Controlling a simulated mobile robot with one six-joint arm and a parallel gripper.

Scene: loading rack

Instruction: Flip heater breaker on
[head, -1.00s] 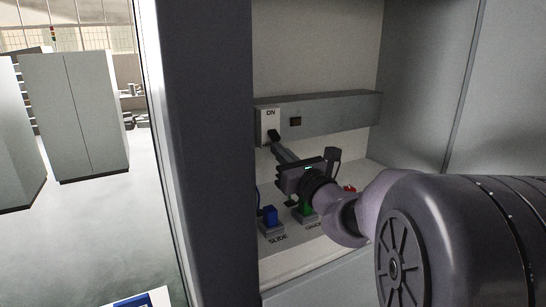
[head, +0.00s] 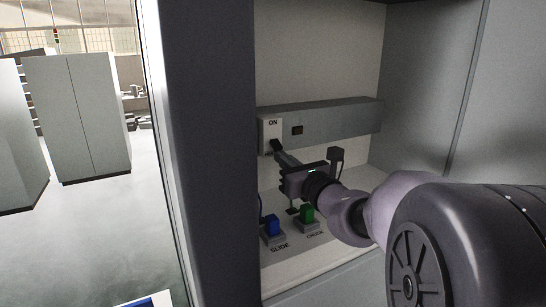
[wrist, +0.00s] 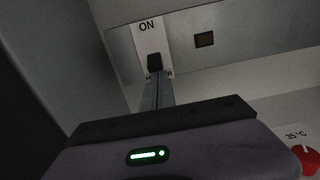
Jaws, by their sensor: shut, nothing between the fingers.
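The heater breaker is a white plate (head: 269,127) marked ON at the left end of a grey strip in the head view. In the wrist view its black toggle (wrist: 154,62) sits below the ON mark, above a partly hidden label. I cannot tell which way it is set. My gripper (head: 278,147) is shut and empty, its long thin fingers together at the plate's lower edge. In the wrist view the shut fingers (wrist: 154,80) point up at the toggle, just below it. They cover the label's middle; whether they touch the toggle is unclear.
A small dark square window (head: 297,131) sits right of the plate. Below are a blue switch (head: 272,225) marked SLIDE and a green switch (head: 307,213). A red knob (wrist: 305,160) marked 35 °C shows in the wrist view. A dark cabinet post (head: 200,150) stands close on the left.

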